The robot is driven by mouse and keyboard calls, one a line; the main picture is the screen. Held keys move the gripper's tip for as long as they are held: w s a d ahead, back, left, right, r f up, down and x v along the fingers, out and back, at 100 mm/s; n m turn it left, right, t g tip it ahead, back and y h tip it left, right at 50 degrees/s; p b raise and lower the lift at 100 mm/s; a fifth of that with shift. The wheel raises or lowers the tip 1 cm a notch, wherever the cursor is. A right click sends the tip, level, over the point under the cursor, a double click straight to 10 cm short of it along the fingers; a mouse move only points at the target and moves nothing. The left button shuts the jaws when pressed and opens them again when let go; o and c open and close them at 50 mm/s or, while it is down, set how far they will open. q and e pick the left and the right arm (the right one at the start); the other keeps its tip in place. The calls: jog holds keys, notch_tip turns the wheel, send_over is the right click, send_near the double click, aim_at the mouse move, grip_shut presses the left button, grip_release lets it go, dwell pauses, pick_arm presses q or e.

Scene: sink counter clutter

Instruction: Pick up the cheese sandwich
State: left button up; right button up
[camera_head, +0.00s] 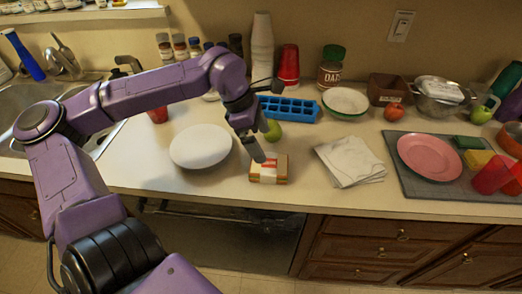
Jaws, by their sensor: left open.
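My right gripper is not in view.
A white plate (200,147) lies left of the sandwich, and a folded white cloth (350,162) lies right of it. A green apple or pear (273,131) and a blue ice tray (290,109) are behind. A pink plate (430,157) sits on a grey mat (415,187) at right.

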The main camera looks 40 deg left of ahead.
aim_at(270, 162)
pick_arm(q)
jog(key=f, duration=0.1)
jog(key=d+f, duration=0.1)
jog(key=f, duration=0.1)
jog(key=shift+s+d+f, duration=0.2)
jog(key=shift+d+f, duration=0.05)
jog(key=shift+d, duration=0.1)
jog(key=x, duration=0.2)
jog(key=a+p+x, duration=0.1)
jog(key=x, duration=0.2)
jog(key=shift+w+f, duration=0.15)
jog(key=shift+f, duration=0.15)
jog(key=shift+d+f, duration=0.1)
jog(key=shift+f, duration=0.05)
jog(key=shift+d, duration=0.1)
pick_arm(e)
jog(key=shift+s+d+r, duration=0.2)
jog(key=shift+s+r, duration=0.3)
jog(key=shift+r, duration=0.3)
pick_arm(q)
jog(key=shift+f, duration=0.1)
jog(key=c, duration=0.8)
